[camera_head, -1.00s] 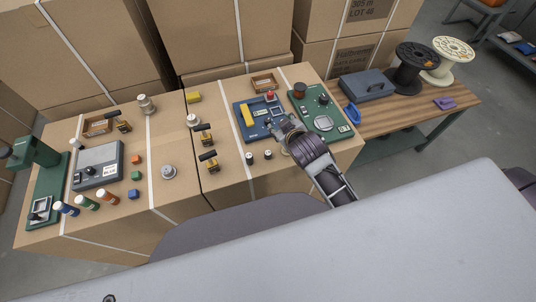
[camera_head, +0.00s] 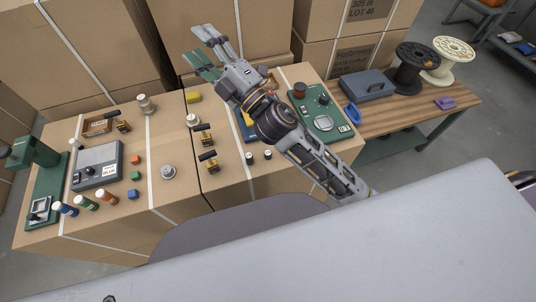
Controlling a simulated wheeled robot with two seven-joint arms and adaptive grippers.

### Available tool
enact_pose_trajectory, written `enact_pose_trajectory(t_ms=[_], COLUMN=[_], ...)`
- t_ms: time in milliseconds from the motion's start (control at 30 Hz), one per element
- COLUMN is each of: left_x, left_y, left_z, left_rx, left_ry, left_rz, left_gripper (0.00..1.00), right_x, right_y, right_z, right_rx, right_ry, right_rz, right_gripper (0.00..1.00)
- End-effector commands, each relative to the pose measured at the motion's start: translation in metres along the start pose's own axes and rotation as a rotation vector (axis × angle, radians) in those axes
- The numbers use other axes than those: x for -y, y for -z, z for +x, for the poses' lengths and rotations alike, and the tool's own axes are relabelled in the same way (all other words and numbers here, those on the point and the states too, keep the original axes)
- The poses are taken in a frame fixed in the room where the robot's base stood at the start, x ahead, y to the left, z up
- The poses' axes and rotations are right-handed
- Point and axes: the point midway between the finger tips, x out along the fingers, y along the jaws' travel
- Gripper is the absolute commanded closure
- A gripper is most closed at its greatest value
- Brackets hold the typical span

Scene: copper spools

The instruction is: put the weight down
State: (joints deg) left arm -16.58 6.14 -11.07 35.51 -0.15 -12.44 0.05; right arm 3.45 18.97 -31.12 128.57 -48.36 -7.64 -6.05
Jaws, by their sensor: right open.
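My right gripper (camera_head: 203,52) is open, its fingers spread and nothing between them. It is raised over the back of the cardboard boxes, pointing up and left. Several metal weights stand on the box tops: a tall one (camera_head: 146,104) at the back, a smaller one (camera_head: 192,120) near the middle and a flat round one (camera_head: 168,172) farther forward. I cannot tell which is the task's weight. The blue board (camera_head: 242,127) is mostly hidden behind my right arm. My left gripper is not in view.
A grey scale (camera_head: 97,165) and a green press (camera_head: 45,180) stand at left. Black-handled brass pieces (camera_head: 207,160), coloured cylinders and small blocks lie nearby. A green panel (camera_head: 322,115) is right of my arm. The wooden bench (camera_head: 410,105) holds a blue-grey case and spools.

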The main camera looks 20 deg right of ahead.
Motion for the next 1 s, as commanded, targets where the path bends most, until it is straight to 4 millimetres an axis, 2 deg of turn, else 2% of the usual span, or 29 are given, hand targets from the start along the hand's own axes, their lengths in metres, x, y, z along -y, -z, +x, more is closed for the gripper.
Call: enact_pose_trajectory(t_ms=[33,233,500,733,900,1000], left_x=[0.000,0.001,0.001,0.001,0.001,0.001], left_y=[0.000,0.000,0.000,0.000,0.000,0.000], left_z=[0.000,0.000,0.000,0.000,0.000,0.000], left_rx=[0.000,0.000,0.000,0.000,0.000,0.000], left_ry=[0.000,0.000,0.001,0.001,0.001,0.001], left_rz=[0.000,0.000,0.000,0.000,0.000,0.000], left_gripper=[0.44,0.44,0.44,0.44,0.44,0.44], right_x=[-0.001,0.004,0.029,0.063,0.093,0.112], right_y=[0.014,0.069,0.131,0.165,0.177,0.176], right_z=[0.004,0.009,-0.003,-0.028,-0.051,-0.067], right_rx=[-0.060,-0.298,-0.618,-0.887,-1.082,-1.193], right_ry=[-0.004,-0.014,0.004,0.051,0.106,0.149], right_rz=[-0.040,-0.193,-0.406,-0.587,-0.720,-0.795], right_gripper=[0.50,0.50,0.50,0.50,0.50,0.50])
